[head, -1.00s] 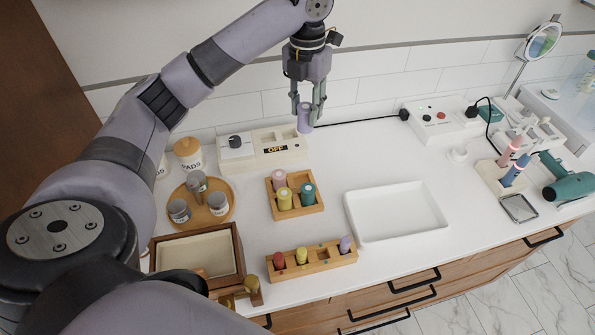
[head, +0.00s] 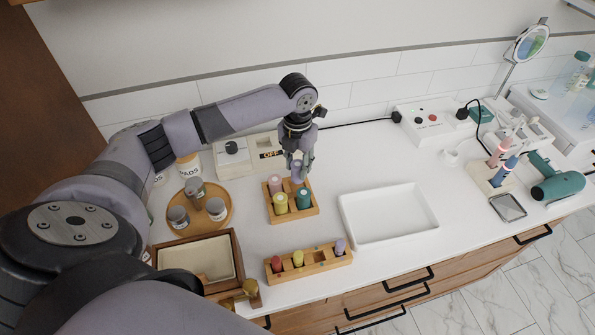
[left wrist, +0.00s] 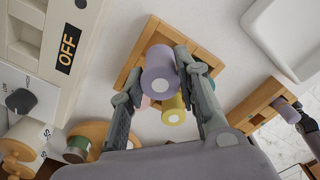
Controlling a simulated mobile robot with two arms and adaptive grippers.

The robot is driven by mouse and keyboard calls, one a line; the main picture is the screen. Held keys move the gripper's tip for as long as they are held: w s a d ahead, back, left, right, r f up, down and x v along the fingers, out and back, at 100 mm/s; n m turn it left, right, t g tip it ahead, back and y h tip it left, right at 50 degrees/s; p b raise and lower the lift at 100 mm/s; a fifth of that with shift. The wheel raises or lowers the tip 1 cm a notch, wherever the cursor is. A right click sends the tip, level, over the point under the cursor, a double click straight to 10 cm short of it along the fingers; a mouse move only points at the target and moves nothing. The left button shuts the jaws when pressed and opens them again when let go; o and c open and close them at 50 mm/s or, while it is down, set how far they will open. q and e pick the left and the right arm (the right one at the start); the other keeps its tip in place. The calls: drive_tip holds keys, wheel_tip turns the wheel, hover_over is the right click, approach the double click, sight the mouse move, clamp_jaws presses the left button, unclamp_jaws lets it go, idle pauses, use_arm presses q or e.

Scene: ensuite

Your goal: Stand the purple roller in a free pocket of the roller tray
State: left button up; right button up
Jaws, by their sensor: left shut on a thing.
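My left gripper (head: 299,167) is shut on the purple roller (head: 297,174), which it holds over the back right of the square wooden roller tray (head: 293,216). In the left wrist view the purple roller (left wrist: 159,70) hangs between the fingers, end towards the camera, and covers part of the tray (left wrist: 206,60). A pink roller (head: 274,184), a yellow roller (head: 280,203) and a teal roller (head: 303,199) stand in the tray. The back right pocket is hidden behind the roller and fingers, so I cannot tell whether the roller's lower end is inside it. My right gripper is out of view.
A long wooden rack (head: 322,267) in front holds red, yellow and purple rollers. A white tray (head: 390,238) lies to the right. A box marked OFF (head: 240,165) stands behind, and a round wooden tray with jars (head: 226,222) lies to the left. Counter between them is clear.

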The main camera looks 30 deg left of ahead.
sight(297, 174)
use_arm(q)
wheel_tip(297, 174, down, 4)
drive_tip(key=shift+r+p, duration=0.2)
drive_tip(key=shift+p, duration=0.1)
drive_tip(key=shift+f, duration=0.15)
drive_tip(key=shift+f, duration=0.15)
drive_tip(key=o, duration=1.2)
drive_tip(key=shift+c, duration=0.2)
